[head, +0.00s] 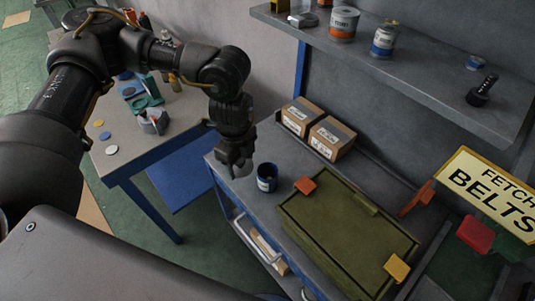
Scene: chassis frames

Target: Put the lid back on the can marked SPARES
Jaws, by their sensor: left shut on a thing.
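A small dark blue can (267,178) with a pale label stands upright on the grey bench. Its top looks dark and open, and the writing on its label is too small to read. My left gripper (240,172) points down just left of the can, a little above the bench edge. It is shut on a small pale grey thing, seemingly the lid (243,170), mostly hidden by the fingers. The lid is apart from the can. My right gripper is not in view.
Two cardboard boxes (332,138) stand behind the can. A green case (345,235) with orange and yellow tabs lies to its right. A shelf (420,80) with cans hangs above. Coloured discs (104,136) lie on the left table (150,155).

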